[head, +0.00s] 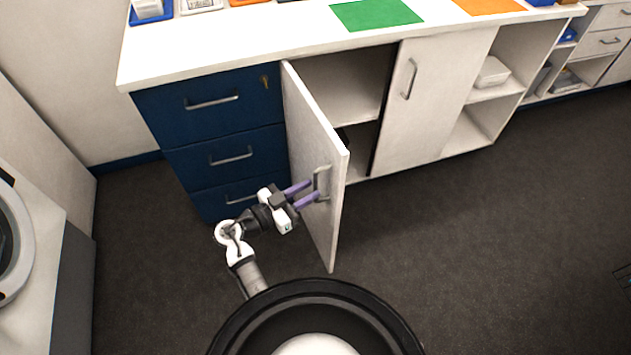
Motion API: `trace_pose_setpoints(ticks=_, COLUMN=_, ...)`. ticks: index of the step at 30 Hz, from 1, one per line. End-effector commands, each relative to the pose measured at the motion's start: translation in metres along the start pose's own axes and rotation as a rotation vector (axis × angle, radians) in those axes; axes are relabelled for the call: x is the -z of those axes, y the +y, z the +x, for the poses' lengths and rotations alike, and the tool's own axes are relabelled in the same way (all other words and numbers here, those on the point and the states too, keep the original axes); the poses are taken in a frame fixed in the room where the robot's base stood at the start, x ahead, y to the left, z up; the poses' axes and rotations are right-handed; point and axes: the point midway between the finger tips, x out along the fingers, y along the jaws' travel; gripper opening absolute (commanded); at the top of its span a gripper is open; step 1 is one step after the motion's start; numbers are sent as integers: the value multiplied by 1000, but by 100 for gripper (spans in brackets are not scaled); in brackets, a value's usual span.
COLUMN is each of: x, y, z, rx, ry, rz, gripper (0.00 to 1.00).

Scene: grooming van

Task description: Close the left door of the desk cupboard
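The left cupboard door (316,165) is white and stands wide open, swung out from the desk towards me. Its metal bar handle (321,183) is on the face turned to the left. My gripper (312,192) is at this handle, on the left side of the door, with its two purple fingers apart. The fingertips reach the handle area; I cannot tell whether they touch it. Behind the door, the open compartment (345,85) of the desk cupboard shows a shelf. The door hides part of the compartment.
The right cupboard door (430,100) is shut. A blue drawer unit (222,150) stands left of the open door, near my arm. A white desk top (250,40) runs above. A white machine (25,240) stands at the far left.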

Motion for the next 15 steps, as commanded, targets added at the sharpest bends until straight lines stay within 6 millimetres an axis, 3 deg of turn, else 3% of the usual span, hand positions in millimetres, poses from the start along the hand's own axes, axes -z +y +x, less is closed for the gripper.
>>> trace_pose_setpoints(ticks=6, x=1, y=0, z=26, rx=-1, ry=0, rz=0, gripper=25)
trace_pose_setpoints(ticks=15, x=0, y=0, z=31, rx=1, ry=-1, rz=0, gripper=25)
